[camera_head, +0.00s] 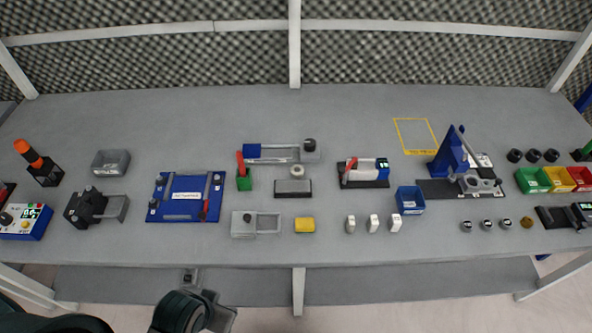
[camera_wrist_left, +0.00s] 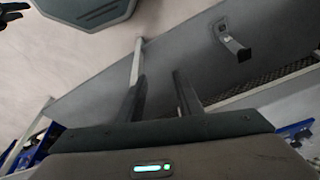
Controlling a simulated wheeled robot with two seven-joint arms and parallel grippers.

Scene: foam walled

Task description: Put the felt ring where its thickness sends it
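A small pale round piece (camera_head: 297,171), which looks like the felt ring, sits at the back of a grey and black block (camera_head: 293,188) mid-table in the head view. I cannot make out its thickness. A device with a red lever and a green-lit display (camera_head: 364,172) stands to its right. Red, yellow and green bins (camera_head: 556,179) stand at the far right, and a blue bin (camera_head: 410,200) stands right of centre. My left gripper shows in the left wrist view (camera_wrist_left: 158,95), its two fingers apart with nothing between them. My right gripper is not in view.
A blue plate fixture (camera_head: 186,197), a grey tray (camera_head: 110,163) and an orange-topped post (camera_head: 38,160) stand on the left. Several small white blocks (camera_head: 373,223) stand near the front edge. A tall blue press (camera_head: 453,155) stands right. The back strip is mostly clear.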

